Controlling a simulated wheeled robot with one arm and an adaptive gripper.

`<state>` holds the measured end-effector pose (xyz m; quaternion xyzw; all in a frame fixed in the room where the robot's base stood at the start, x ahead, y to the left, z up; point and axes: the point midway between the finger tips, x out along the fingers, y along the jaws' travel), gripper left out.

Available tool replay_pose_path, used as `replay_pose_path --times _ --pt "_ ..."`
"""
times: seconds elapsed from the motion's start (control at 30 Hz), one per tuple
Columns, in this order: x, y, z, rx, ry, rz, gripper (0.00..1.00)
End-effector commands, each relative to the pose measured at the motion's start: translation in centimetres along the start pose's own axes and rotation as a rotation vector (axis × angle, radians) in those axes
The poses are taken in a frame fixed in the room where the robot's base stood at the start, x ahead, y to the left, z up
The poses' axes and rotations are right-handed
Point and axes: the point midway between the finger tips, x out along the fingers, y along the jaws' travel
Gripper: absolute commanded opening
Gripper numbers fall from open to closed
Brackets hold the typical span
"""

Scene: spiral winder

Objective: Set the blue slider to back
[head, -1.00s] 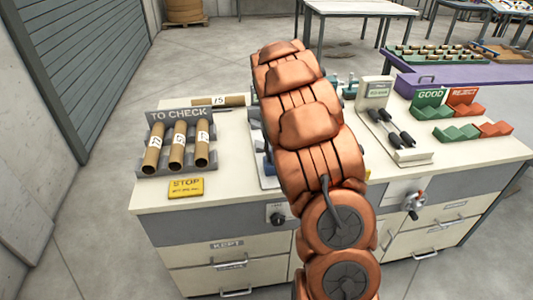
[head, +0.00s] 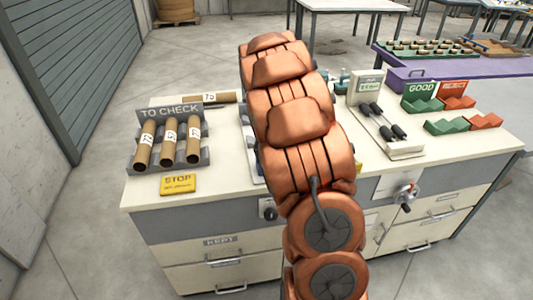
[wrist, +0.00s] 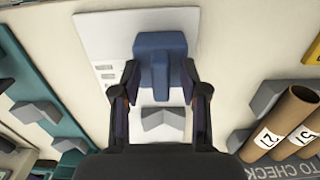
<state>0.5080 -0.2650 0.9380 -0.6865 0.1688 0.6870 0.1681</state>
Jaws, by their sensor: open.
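The blue slider (wrist: 161,62) is a block with a raised narrow grip, on a white plate (wrist: 105,42) with small printed labels, in the wrist view. My gripper (wrist: 160,82) is open, with one finger on each side of the slider's narrow part. I cannot tell whether either finger touches it. A grey angled block (wrist: 164,125) lies on the plate between the fingers. In the head view my arm hides my gripper and most of the slider's plate.
A TO CHECK rack (head: 172,113) with cardboard tubes and a yellow STOP sign (head: 178,184) stand on the left of the bench. A roller device (head: 384,130) and GOOD and REJECT holders (head: 421,105) are on the right.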

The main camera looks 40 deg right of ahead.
Motion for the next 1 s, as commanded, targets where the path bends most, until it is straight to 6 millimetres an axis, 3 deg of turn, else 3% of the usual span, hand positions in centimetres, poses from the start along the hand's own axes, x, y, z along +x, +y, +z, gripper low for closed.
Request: replay_pose_path --times 0.27,0.73,1.0 --pt "-1.2 -0.1 -0.1 -0.001 0.004 -0.001 0.44" --pt "-9.6 0.0 -0.1 -0.001 0.004 0.0 0.44" --pt "-11.7 0.0 0.0 0.001 0.0 -0.001 0.44"
